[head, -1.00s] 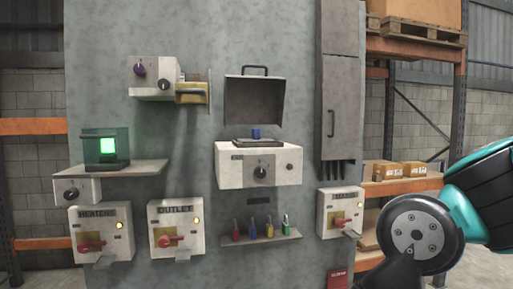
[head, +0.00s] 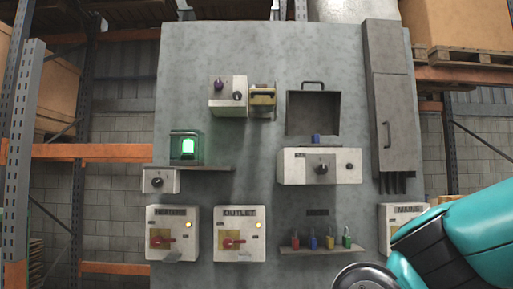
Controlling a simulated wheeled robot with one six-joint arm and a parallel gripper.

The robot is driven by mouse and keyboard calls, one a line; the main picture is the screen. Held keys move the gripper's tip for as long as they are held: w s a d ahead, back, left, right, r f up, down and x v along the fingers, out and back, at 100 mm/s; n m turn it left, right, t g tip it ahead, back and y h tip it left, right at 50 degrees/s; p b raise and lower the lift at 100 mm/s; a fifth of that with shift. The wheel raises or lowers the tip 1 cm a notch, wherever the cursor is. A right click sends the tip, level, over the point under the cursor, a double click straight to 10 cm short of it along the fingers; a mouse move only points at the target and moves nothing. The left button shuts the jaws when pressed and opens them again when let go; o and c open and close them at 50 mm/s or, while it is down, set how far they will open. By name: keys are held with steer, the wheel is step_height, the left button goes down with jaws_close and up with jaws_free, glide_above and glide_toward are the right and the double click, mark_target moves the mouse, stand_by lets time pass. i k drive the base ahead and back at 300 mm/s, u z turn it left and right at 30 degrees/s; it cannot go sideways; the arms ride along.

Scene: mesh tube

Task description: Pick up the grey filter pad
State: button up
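I cannot make out the grey filter pad for certain. A white box (head: 293,168) with a dark knob is fixed to the grey panel, and a grey lid (head: 313,113) with a handle stands open above it. A small blue thing (head: 316,139) sits at the top of this box. A smaller white unit (head: 224,96) with a purple knob has a yellow-edged holder (head: 262,98) at its right; what it holds is too small to tell. My arm shows at the lower right, but my gripper is outside the picture.
A green-lit lamp case (head: 187,146) stands on a shelf (head: 215,168). Below are the heating box (head: 165,222), the outlet box (head: 232,222), a shelf of coloured padlocks (head: 318,243) and the mains box (head: 391,217). A tall grey cabinet (head: 378,85) is at right.

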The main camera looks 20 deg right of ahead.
mark_target(315, 138)
steer(key=u, duration=0.8)
steer(key=i, duration=1.2)
steer(key=z, duration=0.5)
